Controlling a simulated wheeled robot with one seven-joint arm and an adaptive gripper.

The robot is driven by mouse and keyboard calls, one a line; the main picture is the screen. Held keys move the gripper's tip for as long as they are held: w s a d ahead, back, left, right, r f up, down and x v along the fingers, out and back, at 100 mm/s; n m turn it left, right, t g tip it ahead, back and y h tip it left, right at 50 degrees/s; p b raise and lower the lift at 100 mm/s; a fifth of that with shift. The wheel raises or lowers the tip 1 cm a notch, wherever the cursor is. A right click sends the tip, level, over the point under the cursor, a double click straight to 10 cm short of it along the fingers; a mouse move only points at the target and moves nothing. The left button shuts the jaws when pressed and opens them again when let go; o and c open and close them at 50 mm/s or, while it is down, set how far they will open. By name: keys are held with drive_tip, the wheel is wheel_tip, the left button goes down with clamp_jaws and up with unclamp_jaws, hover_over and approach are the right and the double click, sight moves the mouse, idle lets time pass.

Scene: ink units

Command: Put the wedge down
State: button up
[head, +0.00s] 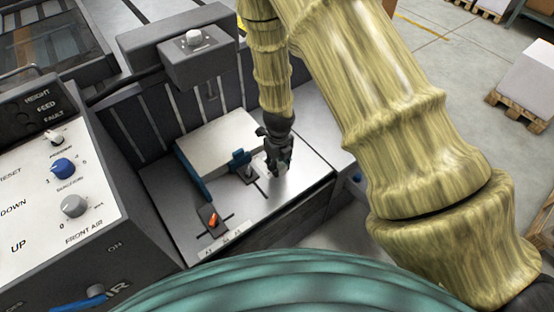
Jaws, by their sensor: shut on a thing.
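My gripper (279,160) points down over the light metal feed table, to the right of a white paper stack (222,143). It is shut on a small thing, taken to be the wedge. Only a small pale bit of the wedge (284,167) shows between the dark fingers; its shape is hidden. I cannot tell whether it touches the table (305,170). A blue upright block (239,160) on a small post stands just left of my gripper, by the stack's edge.
An orange-topped piece (210,216) sits on a dark cross-shaped slot at the table's front left. A control panel with blue and grey knobs (73,205) stands at the left. A grey unit with a white knob (194,37) rises behind. The table's right side is bare.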

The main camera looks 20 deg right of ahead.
drive_tip(key=w, duration=0.3)
drive_tip(key=w+d, duration=0.1)
drive_tip(key=shift+w+f, duration=0.25)
drive_tip(key=shift+w, duration=0.05)
drive_tip(key=shift+f, duration=1.7)
drive_tip(key=o, duration=1)
drive_tip(key=shift+f, duration=0.15)
wheel_tip(320, 180, up, 12)
drive_tip(key=shift+r+p, duration=0.15)
drive_tip(key=shift+p, duration=0.2)
drive_tip(key=shift+s, duration=0.1)
